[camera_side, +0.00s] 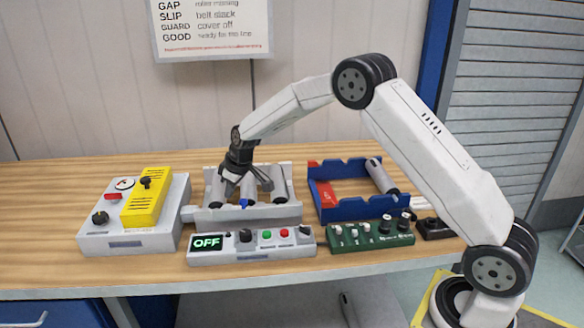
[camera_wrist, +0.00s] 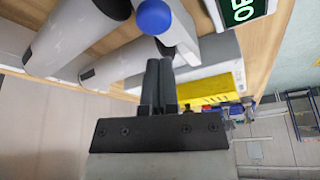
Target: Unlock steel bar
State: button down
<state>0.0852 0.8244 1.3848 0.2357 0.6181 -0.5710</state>
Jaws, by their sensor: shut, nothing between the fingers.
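A grey steel bar (camera_side: 215,214) runs along the front of a grey roller tray (camera_side: 296,190). A small blue knob (camera_side: 243,203) is on the bar. My gripper (camera_side: 250,180) is over the tray, just behind the knob. In the wrist view the round blue knob (camera_wrist: 154,16) appears just beyond the tips of my gripper (camera_wrist: 160,62), with the grey bar (camera_wrist: 184,38) beside it. The two dark fingers are together with nothing between them. Whether the fingertips touch the knob or bar cannot be told.
Grey rollers (camera_wrist: 75,38) lie in the tray. A control box reading OFF (camera_side: 207,243) stands in front. A grey box with a yellow cover (camera_side: 147,195) is at left. A blue tray (camera_side: 350,212) and green panel (camera_side: 371,236) are at right. The back of the table is clear.

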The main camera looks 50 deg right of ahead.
jog(key=w+a+v, duration=0.1)
jog(key=v, duration=0.8)
jog(key=shift+d+r, duration=0.4)
jog(key=shift+r, duration=0.25)
jog(key=s+a+f+m, duration=0.1)
jog(key=s+f, duration=0.1)
jog(key=s, duration=0.8)
jog(key=s+a+f+m, duration=0.1)
jog(key=s+f, duration=0.1)
jog(key=s, duration=0.8)
jog(key=s+a+f+m+g+h, duration=0.1)
jog(key=s+f, duration=0.2)
jog(key=s, duration=0.7)
jog(key=shift+a+m, duration=0.2)
jog(key=shift+m, duration=0.1)
